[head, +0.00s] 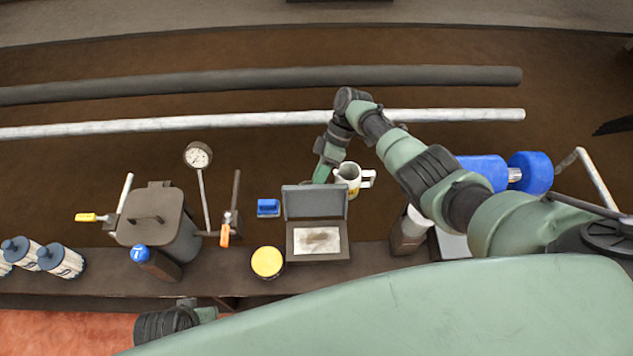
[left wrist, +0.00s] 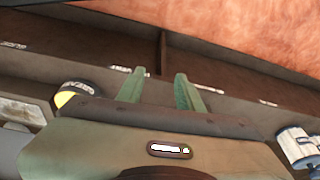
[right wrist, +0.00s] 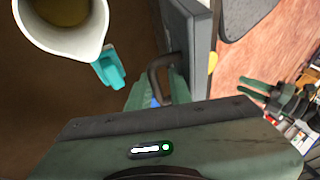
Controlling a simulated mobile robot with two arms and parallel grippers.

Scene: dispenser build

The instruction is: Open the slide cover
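The grey box (head: 290,246) stands on the bench with its hinged slide cover (head: 315,202) tilted up at the back. A pale sheet with a brown mark (head: 318,240) shows inside. In the right wrist view the cover (right wrist: 188,40) is a grey panel with a dark curved handle (right wrist: 158,66). My right gripper (right wrist: 158,92) has its fingers close on both sides of this handle, behind the cover; in the head view its tips are partly hidden. My left gripper (left wrist: 158,82) is open and empty, low at the bench's front edge, mostly hidden in the head view.
A mug (head: 348,178) stands close behind the cover, beside my right gripper. A yellow-topped jar (head: 267,262) and a blue block (head: 268,207) are left of the box. A pot (head: 160,225) with clamps and a gauge (head: 198,156) stands farther left.

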